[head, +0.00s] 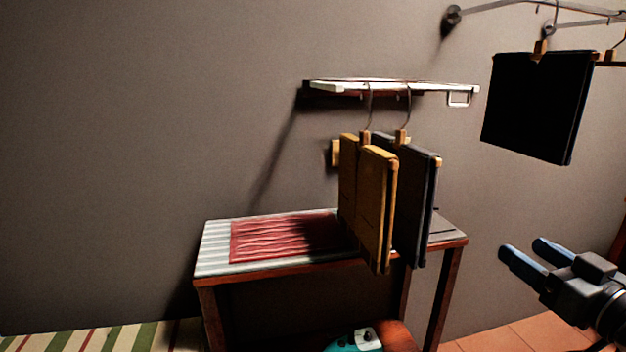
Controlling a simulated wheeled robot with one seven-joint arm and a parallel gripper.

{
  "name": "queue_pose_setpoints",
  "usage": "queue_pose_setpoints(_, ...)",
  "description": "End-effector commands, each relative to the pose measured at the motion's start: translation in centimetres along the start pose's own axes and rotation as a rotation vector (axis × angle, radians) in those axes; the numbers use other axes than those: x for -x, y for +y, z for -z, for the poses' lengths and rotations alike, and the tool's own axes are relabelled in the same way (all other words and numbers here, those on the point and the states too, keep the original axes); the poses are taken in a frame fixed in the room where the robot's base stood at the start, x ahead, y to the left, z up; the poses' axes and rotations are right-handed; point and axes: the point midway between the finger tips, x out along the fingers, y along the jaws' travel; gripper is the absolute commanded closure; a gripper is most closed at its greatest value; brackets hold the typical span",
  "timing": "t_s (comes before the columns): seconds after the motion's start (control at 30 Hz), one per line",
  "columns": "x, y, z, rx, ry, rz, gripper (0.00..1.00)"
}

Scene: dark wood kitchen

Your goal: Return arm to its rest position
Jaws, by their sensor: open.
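My gripper (527,258) is at the lower right of the head view, with two blue-grey fingers pointing left. The fingers are apart and nothing is between them. It is to the right of a small wooden table (205,282) and touches nothing that I can see. Most of my arm is beyond the picture's right edge.
A wall shelf (400,86) holds hangers with mustard (376,205) and dark (418,200) folded cloths above the table. A red cloth (280,238) lies on the tabletop. Another dark cloth (538,105) hangs from a rail (500,8) above my gripper. A teal object (345,343) sits below.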

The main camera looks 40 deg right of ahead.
Motion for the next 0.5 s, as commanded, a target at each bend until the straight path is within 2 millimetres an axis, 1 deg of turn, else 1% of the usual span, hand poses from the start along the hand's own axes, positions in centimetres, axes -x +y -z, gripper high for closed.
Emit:
queue_pose_setpoints(0.03, -0.1, -0.6, -0.4, -0.009, -0.011, 0.006, 0.34)
queue_pose_setpoints(0.17, -0.2, -1.5, -1.3, -0.028, -0.031, 0.004, 0.34)
queue_pose_setpoints(0.37, -0.2, -3.5, -3.0, -0.059, -0.072, 0.005, 0.34)
queue_pose_setpoints(0.5, 0.1, -5.5, -4.6, -0.082, -0.113, 0.008, 0.34)
